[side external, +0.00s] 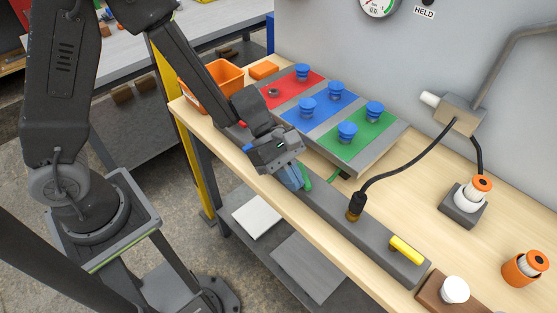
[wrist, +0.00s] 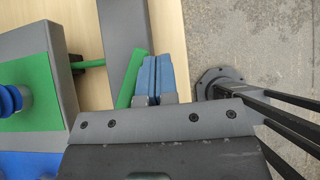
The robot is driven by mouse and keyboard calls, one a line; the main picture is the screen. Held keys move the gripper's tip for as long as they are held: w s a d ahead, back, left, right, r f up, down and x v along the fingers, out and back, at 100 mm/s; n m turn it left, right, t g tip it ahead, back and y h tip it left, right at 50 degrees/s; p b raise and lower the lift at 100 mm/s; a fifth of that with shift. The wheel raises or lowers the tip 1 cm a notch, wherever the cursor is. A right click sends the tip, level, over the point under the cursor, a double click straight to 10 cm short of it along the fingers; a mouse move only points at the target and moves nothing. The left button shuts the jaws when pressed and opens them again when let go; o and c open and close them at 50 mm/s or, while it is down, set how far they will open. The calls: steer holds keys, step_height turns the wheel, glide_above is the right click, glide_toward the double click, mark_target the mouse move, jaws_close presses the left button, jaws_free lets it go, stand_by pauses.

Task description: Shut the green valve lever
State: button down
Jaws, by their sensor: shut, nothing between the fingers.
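The green valve lever (wrist: 131,80) lies slanted over the long grey bar (wrist: 122,30) in the wrist view. In the side view the lever (side external: 307,179) shows partly, behind my fingers. My gripper (wrist: 156,60) is shut and empty, its two blue fingers pressed together. The fingers are right beside the lever, on its right in the wrist view; I cannot tell whether they touch it. In the side view my gripper (side external: 292,180) points down at the bar's front side. A green pipe (wrist: 92,64) runs between the green panel and the bar.
A yellow lever (side external: 406,249) sits at the bar's near end, and a black cable plug (side external: 356,206) stands on the bar. The panel with red, blue and green fields (side external: 355,128) carries blue knobs behind. An orange bin (side external: 217,84) stands left. The table's front edge is close.

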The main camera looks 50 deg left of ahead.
steer(key=shift+w+d+n+t, duration=0.2)
steer(key=shift+d+n+t, duration=0.3)
steer(key=shift+n+t, duration=0.55)
steer(key=shift+w+n, duration=0.1)
steer(key=shift+n, duration=0.15)
steer(key=shift+w+a, duration=0.1)
steer(key=shift+a, duration=0.05)
steer(key=shift+w+a, duration=0.45)
steer(key=v, duration=1.4)
steer(key=shift+w+d, duration=0.1)
steer(key=shift+d, duration=0.05)
